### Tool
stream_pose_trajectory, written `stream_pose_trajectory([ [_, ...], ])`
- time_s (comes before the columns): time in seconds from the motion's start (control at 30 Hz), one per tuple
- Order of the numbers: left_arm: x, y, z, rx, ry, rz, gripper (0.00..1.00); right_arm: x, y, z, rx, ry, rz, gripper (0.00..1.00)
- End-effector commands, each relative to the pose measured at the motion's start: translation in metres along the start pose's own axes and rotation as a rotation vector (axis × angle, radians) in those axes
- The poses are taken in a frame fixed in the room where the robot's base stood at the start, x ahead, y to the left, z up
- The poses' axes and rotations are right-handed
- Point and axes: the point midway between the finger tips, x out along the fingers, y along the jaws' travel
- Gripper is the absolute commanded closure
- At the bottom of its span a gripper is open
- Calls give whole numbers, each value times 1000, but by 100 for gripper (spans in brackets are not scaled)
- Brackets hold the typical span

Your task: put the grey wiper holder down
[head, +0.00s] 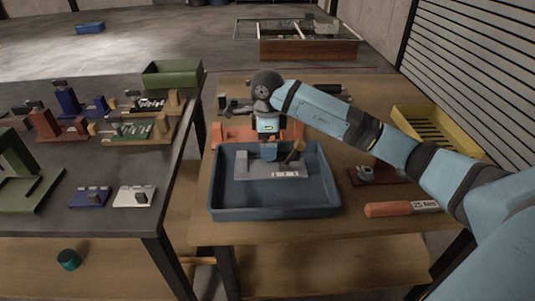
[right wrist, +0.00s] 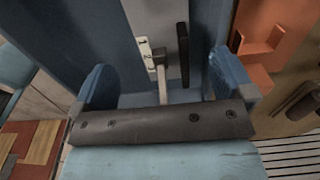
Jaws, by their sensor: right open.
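The grey wiper holder (head: 258,172) lies on the floor of the blue tray (head: 275,211) in the head view. A brownish upright piece stands near its right end. My right gripper (head: 268,153) is over the holder, pointing down, its fingertips partly hard to make out. In the right wrist view the gripper (right wrist: 165,82) is open, its two blue fingers wide apart. Part of the grey holder (right wrist: 150,20), with a pale marked plate, a small post and a dark bar, shows beyond and between the fingers. My left gripper is not in view.
An orange-red holder (head: 230,134) stands behind the tray. A dark red base (head: 388,178) and an orange-handled tool (head: 388,209) lie to the right. A yellow bin (head: 428,128) is at the far right. The left table (head: 110,218) carries several coloured fixtures.

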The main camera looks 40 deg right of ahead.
Motion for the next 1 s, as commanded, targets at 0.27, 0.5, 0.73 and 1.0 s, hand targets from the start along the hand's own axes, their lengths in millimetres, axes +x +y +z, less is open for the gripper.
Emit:
stream_pose_trajectory([
  [0.27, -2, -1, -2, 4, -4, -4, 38, -41, 0, 0, 0, -1, -1, 0],
  [0.5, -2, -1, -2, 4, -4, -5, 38, -45, 0, 0, -1, -1, 1, 0],
  [0.73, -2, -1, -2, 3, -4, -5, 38, -45, 0, 0, -1, -1, 1, 0],
  [1.0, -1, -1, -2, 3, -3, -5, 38, -45, 0, 0, -1, 0, 1, 0],
])
